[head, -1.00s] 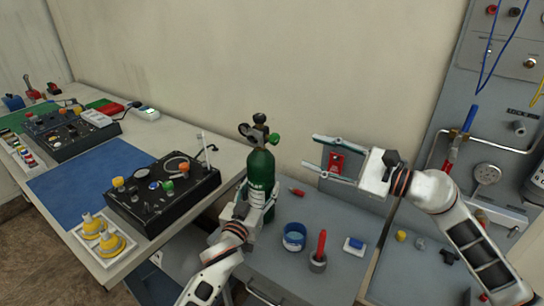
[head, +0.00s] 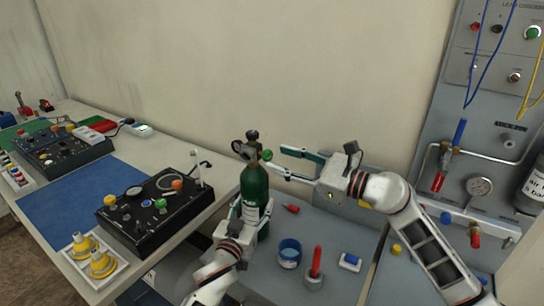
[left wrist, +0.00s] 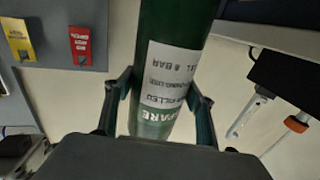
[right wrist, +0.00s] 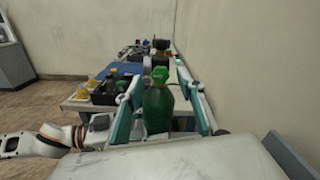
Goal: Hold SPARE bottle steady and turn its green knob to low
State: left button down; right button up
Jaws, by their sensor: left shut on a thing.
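The dark green SPARE bottle (head: 254,186) stands upright, with its label facing the camera in the left wrist view (left wrist: 168,75). My left gripper (head: 252,208) is shut around its body, one finger on each side. The green knob (head: 267,155) sticks out to the right of the valve at the bottle's top. It also shows in the right wrist view (right wrist: 160,74). My right gripper (head: 274,159) is open at the knob's right, its two fingertips spread around the knob's level. I cannot tell whether either finger touches it.
A black control box (head: 160,206) and yellow fittings on a tray (head: 118,276) stand on the left table. A blue cup (head: 289,255), a red-handled tool in a holder (head: 315,264) and a blue-white block (head: 350,262) lie right of the bottle. A grey panel (head: 490,120) rises at the right.

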aim_at(270, 156)
jog(key=shift+x, duration=1.8)
grip_shut()
